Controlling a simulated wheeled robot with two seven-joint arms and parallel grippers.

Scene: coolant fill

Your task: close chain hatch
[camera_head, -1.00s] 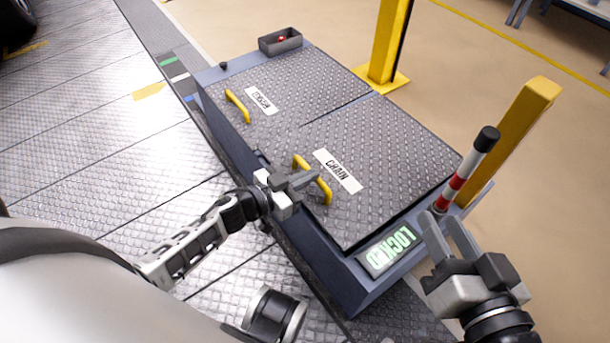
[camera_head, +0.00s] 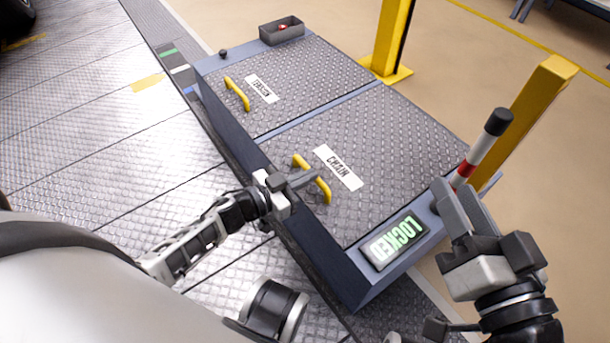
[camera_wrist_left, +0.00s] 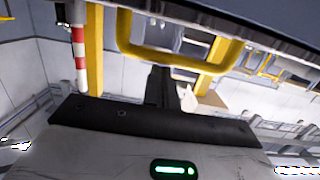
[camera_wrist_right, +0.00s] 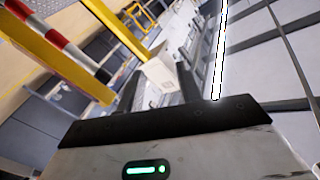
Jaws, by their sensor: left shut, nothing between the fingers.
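The chain hatch (camera_head: 385,160) is a grey diamond-plate panel with a white CHAIN label (camera_head: 338,167). It lies about level in its blue frame; I cannot tell whether it is fully seated. Its yellow handle (camera_head: 312,180) is on the near left edge and also shows in the left wrist view (camera_wrist_left: 150,52). My left gripper (camera_head: 305,180) is shut and empty at the handle, its fingertips close to it or touching. My right gripper (camera_head: 462,205) is open and empty, in front of a red-and-white striped lever with a black tip (camera_head: 483,150).
A second hatch (camera_head: 300,85) with its own yellow handle (camera_head: 237,93) lies flat beyond a blue divider. A green display (camera_head: 398,240) reads LOCKED, upside down. Yellow posts (camera_head: 388,40) (camera_head: 530,110) stand behind. A grey box with a red button (camera_head: 281,31) sits at the far end.

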